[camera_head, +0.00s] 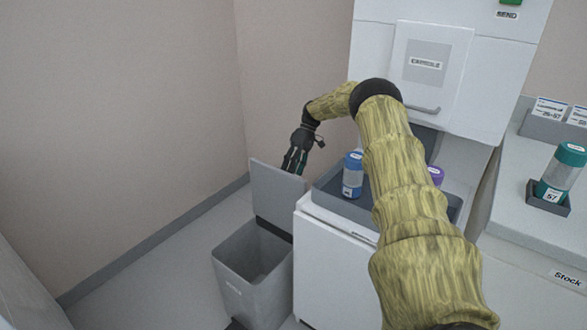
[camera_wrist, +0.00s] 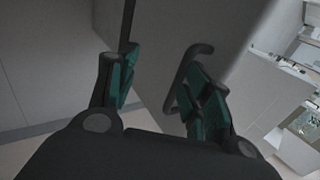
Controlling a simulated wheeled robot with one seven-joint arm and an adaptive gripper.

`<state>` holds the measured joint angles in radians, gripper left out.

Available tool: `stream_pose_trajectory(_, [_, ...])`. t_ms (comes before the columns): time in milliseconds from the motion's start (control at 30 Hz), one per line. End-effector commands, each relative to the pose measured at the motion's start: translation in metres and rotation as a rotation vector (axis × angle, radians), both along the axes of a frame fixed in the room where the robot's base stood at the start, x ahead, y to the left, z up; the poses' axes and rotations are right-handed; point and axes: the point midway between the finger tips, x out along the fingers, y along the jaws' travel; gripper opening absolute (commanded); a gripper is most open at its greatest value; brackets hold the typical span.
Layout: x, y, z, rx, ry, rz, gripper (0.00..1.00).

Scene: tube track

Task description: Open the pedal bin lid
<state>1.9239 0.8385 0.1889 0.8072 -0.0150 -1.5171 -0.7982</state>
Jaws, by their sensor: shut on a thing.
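The grey pedal bin (camera_head: 236,291) stands on the floor at the lower middle-left of the head view. Its lid (camera_head: 276,188) is raised to about upright at the bin's back edge, and the dark inside shows. My gripper (camera_head: 293,166) is at the lid's upper edge, with its fingertips partly hidden behind the lid. In the wrist view, its two teal-padded fingers stand on either side of a grey panel, which looks like the lid (camera_wrist: 190,35). My gripper is shut on the lid, though the exact contact is hard to see.
A white cabinet (camera_head: 335,270) stands right beside the bin. A dark tray (camera_head: 330,195) on it holds a blue-capped tube (camera_head: 353,175) and a purple-capped one (camera_head: 436,175). A white dispenser (camera_head: 480,75) rises behind. Floor left of the bin is clear up to the wall.

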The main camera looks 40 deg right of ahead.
Motion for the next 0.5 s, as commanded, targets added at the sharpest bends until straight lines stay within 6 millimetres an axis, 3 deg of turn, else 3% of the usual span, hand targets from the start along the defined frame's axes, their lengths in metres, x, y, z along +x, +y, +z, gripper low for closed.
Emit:
stream_pose_trajectory(67, [-0.004,-0.001,0.004,-0.002,0.007,0.000,0.32])
stream_pose_trajectory(500, [0.000,0.004,0.078,-0.005,-0.004,-0.001,0.32])
